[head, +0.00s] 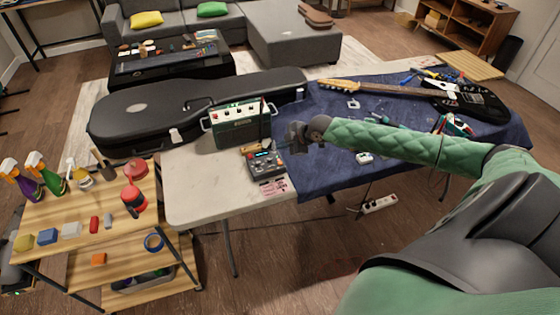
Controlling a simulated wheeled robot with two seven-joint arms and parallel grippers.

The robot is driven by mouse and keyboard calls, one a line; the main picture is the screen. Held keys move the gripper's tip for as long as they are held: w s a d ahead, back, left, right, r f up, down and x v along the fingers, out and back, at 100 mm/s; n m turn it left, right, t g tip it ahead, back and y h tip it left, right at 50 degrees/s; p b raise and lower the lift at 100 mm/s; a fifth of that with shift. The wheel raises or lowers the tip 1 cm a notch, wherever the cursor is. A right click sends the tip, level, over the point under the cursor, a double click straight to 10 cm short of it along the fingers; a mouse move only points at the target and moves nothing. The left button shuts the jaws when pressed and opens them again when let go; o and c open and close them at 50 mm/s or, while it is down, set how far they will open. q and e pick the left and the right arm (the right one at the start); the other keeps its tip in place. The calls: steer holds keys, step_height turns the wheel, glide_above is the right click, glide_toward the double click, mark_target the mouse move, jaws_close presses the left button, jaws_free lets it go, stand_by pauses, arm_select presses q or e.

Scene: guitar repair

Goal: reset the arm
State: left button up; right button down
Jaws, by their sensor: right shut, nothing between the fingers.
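My right arm, in a green sleeve, reaches in from the right side of the head view. My right gripper (292,140) is shut and empty above the table, near the left edge of the blue cloth. It is just to the right of a green amplifier (240,127) and above a dark multi-effects pedal (265,168). I cannot tell whether it touches anything. My left gripper is not in view.
A white table (195,190) holds a black guitar case (160,108). A black electric guitar (470,100) lies on the blue cloth (320,178) among small tools. A wooden cart (70,215) with spray bottles stands left. Open floor lies in front.

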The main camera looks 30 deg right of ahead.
steer(key=shift+f, duration=0.1)
stand_by(0.3)
